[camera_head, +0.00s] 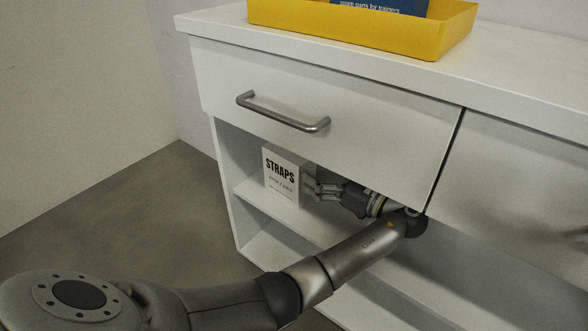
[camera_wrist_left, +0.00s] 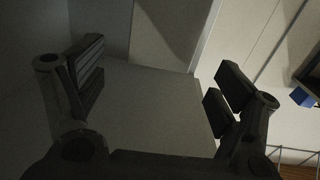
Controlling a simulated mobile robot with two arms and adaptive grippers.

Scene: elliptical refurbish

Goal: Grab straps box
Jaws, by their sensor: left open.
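The white straps box (camera_head: 281,178), with black "STRAPS" lettering on its front, stands upright on the upper open shelf below the drawer. My left gripper (camera_head: 316,186) reaches into this shelf space from the right, at the box's right side. Its fingers are very close to the box; I cannot tell whether they touch it. In the left wrist view the gripper (camera_wrist_left: 160,85) is open, with its finger pads wide apart. A pale surface lies between them there, and I cannot tell whether it is the box or the shelf. My right gripper is out of view.
The white cabinet's closed drawer (camera_head: 360,129) with a metal handle (camera_head: 283,114) hangs just above my left gripper. The shelf board (camera_head: 252,192) lies under the box. A yellow tray (camera_head: 345,38) holding a blue item (camera_head: 385,5) stands on the cabinet top.

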